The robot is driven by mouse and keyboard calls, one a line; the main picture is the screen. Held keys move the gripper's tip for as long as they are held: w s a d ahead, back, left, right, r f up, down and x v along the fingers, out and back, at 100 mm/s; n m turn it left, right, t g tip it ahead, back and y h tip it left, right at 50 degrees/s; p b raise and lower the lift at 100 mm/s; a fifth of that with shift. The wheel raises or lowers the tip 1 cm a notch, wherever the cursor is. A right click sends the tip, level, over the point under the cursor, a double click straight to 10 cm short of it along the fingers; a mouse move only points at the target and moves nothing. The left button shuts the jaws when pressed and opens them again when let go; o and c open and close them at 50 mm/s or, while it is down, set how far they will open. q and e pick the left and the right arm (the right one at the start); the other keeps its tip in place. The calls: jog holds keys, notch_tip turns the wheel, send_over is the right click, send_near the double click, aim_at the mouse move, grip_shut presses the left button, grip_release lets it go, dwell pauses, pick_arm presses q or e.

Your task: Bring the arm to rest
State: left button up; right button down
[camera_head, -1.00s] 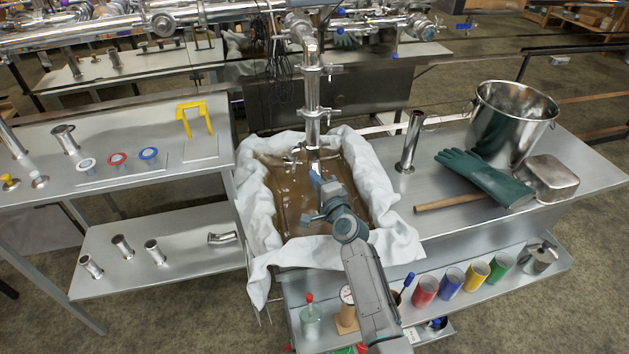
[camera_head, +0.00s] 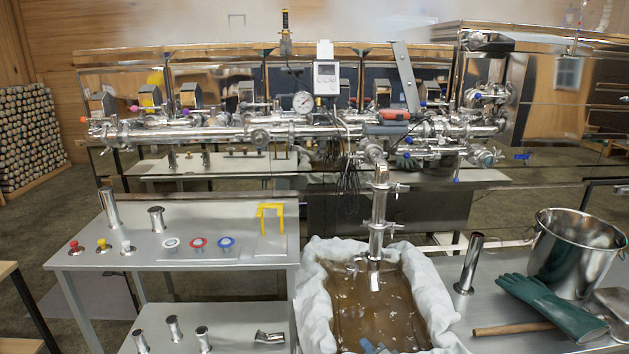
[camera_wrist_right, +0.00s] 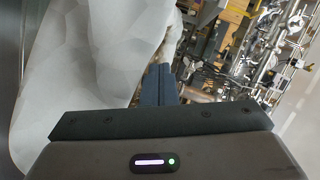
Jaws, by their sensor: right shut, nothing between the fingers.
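My right gripper (camera_head: 372,347) shows only as blue-grey tips at the bottom edge of the head view. It is in front of the near part of the cloth-lined basin (camera_head: 447,318), which holds brown liquid. In the right wrist view, its two dark fingers (camera_wrist_right: 158,84) are together with nothing between them. White cloth (camera_wrist_right: 75,70) fills the left of that view, beside the fingers. The rest of my right arm is out of the head view. My left gripper is not in view.
A steel outlet pipe (camera_head: 379,215) drops into the basin. To the right are an upright tube (camera_head: 469,262), a steel bucket (camera_head: 573,252), green gloves (camera_head: 548,303) and a wooden handle (camera_head: 514,329). A table (camera_head: 75,258) with small fittings stands left.

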jog(key=s+d+f+n+g+h, duration=0.15)
jog(key=s+d+n+g, duration=0.25)
jog(key=s, duration=0.9)
jog(key=s+d+f+n+g+h, duration=0.1)
jog(key=s+d+n+g+h, duration=0.3)
jog(key=s, duration=0.8)
jog(key=s+d+f+n+g+h, duration=0.1)
jog(key=s+d+n+g, duration=0.3)
jog(key=s, duration=0.9)
jog(key=d+f+m, duration=0.1)
jog(key=d+f, duration=0.1)
jog(key=f, duration=1.2)
jog(key=d+f, duration=0.2)
jog(key=f, duration=1.1)
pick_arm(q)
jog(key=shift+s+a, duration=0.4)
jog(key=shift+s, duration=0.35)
pick_arm(e)
jog(key=s+f, duration=0.7)
jog(key=f, duration=0.2)
jog(key=s+d+f+g, duration=0.1)
jog(key=s+f, duration=0.6)
jog(key=f, duration=0.3)
jog(key=shift+f+m, duration=0.3)
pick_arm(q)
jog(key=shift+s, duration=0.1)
pick_arm(e)
jog(key=shift+w+y, duration=0.1)
jog(key=shift+y, duration=0.15)
